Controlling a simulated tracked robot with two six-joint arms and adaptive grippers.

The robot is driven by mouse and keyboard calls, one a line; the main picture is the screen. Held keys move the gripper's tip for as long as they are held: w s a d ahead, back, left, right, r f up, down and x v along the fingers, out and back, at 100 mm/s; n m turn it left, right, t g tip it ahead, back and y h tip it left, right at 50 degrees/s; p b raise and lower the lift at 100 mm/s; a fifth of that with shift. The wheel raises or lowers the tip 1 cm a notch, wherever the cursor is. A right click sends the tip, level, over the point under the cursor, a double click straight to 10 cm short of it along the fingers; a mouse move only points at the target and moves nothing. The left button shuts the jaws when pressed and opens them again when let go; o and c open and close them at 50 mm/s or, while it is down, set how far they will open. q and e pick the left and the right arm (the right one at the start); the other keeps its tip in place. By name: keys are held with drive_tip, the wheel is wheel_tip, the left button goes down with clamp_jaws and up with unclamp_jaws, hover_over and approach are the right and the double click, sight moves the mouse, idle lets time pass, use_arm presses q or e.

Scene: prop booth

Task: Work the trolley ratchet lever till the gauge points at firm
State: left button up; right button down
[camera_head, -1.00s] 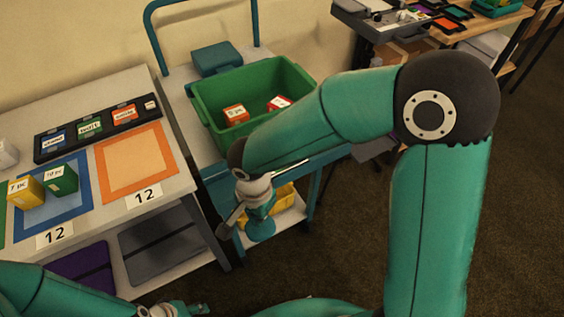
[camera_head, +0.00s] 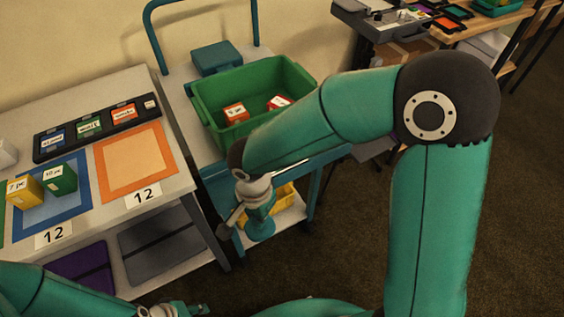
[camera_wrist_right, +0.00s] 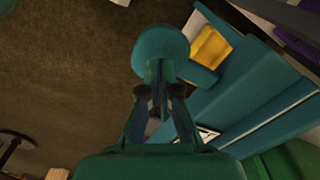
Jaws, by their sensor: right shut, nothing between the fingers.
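The teal trolley (camera_head: 208,172) stands beside the table with a green crate on its top. My right gripper (camera_head: 256,208) is low at the trolley's front side, partly hidden by its own wrist. In the right wrist view my right gripper (camera_wrist_right: 159,94) is shut and empty. A teal part with a round end (camera_wrist_right: 160,48), which looks like the ratchet lever, lies just beyond its fingertips; I cannot tell whether they touch. A small white patch (camera_wrist_right: 208,133) on the trolley may be the gauge; no pointer is readable. My left gripper (camera_head: 178,309) is at the bottom edge, partly cut off.
The green crate (camera_head: 205,104) holds two small boxes. A yellow bin (camera_head: 284,195) sits on the trolley's lower shelf. The table (camera_head: 182,184) at left carries coloured mats and boxes. Dark floor (camera_head: 335,235) is open in front of the trolley.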

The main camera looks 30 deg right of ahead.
drive_tip(key=shift+f+b, duration=2.8)
drive_tip(key=shift+b, duration=0.15)
drive_tip(key=shift+r+p, duration=3.15)
drive_tip(key=shift+r, duration=1.45)
wheel_tip(320, 180, down, 2)
drive_tip(key=shift+f+p, duration=0.1)
drive_tip(key=shift+p, duration=1.05)
drive_tip(key=shift+f+b, duration=0.55)
drive_tip(key=shift+b, duration=0.15)
